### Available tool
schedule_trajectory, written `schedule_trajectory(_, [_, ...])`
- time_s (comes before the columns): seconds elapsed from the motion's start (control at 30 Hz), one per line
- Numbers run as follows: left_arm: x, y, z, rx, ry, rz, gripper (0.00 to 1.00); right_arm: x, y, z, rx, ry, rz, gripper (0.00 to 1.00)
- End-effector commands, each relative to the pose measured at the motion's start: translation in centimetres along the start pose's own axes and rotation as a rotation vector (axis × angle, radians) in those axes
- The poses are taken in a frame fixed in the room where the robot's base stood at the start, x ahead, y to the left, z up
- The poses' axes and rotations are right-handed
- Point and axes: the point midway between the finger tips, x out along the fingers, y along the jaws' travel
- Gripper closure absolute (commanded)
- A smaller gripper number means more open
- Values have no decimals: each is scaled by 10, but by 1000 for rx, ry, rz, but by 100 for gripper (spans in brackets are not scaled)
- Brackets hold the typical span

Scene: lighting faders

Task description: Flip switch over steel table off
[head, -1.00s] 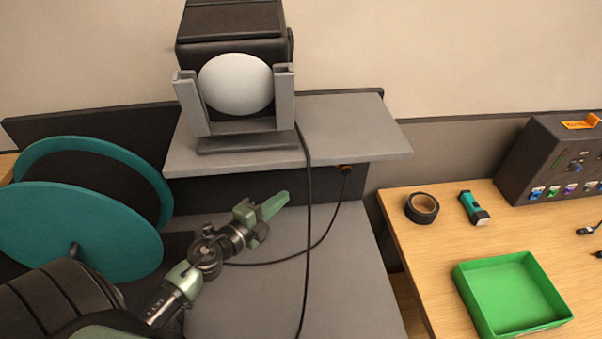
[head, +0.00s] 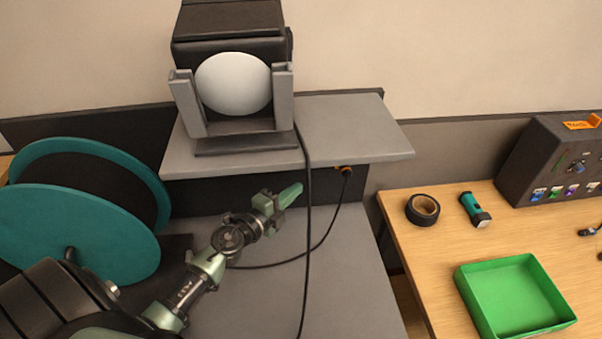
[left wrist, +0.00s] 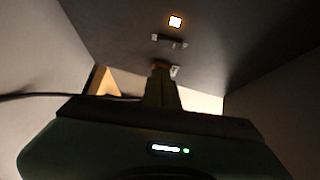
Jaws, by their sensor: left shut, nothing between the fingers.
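The steel table (head: 290,265) is the grey surface below the grey shelf (head: 350,125). My left gripper (head: 296,189) is shut and empty, above the steel table and just below the shelf's front edge, left of the black cable. In the left wrist view, the shut fingers (left wrist: 161,72) point up toward a dark surface that looks like the shelf's underside. On it are a small lit square (left wrist: 175,21) and a small bracket-like piece (left wrist: 168,40), close beyond the fingertips. I cannot tell which part is the switch or its position. The head view hides that underside.
A black lamp with a white round lens (head: 234,83) stands on the shelf. Its black cable (head: 308,230) hangs in front; an orange plug (head: 346,171) sits under the shelf. A teal reel (head: 70,235) is left. A wooden table (head: 430,270) with a green tray (head: 515,297) is right.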

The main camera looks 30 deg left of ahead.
Motion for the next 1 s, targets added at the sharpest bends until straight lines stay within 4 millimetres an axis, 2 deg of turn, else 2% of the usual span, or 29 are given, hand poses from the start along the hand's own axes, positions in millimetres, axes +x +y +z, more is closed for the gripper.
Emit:
schedule_trajectory(0.03, [13,-2,0,-3,-1,-4,100,-1,1,0,0,-1,1,64])
schedule_trajectory(0.2, [47,0,1,-2,-1,-2,100,1,2,1,-1,-2,3,64])
schedule_trajectory(0.4, [64,2,22,0,-2,-1,100,10,3,2,-2,-2,4,64])
schedule_trajectory(0.87, [70,0,29,-1,-1,0,100,11,2,2,-2,-2,3,64])
schedule_trajectory(1.0, [71,4,30,7,-1,-9,100,20,2,3,-2,-2,3,64])
